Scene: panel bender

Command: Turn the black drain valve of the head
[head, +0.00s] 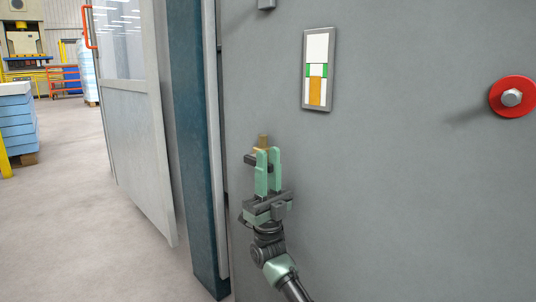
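The drain valve is a small brass fitting (263,140) on the grey machine panel, with a black handle (249,159) that sticks out to the left, roughly level. My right gripper (268,152) points up in front of the valve. Its two green fingers stand a little apart, with a narrow gap between them. The left finger covers part of the valve and the inner end of the handle. I cannot tell whether the fingers touch the valve. My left gripper is not in view.
The grey panel (420,200) fills the right side. It carries a framed gauge plate (317,70) above the valve and a red disc with a steel bolt (512,97) at far right. A dark blue post (200,150) and grey door (140,120) stand left. Open floor (70,230) lies beyond.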

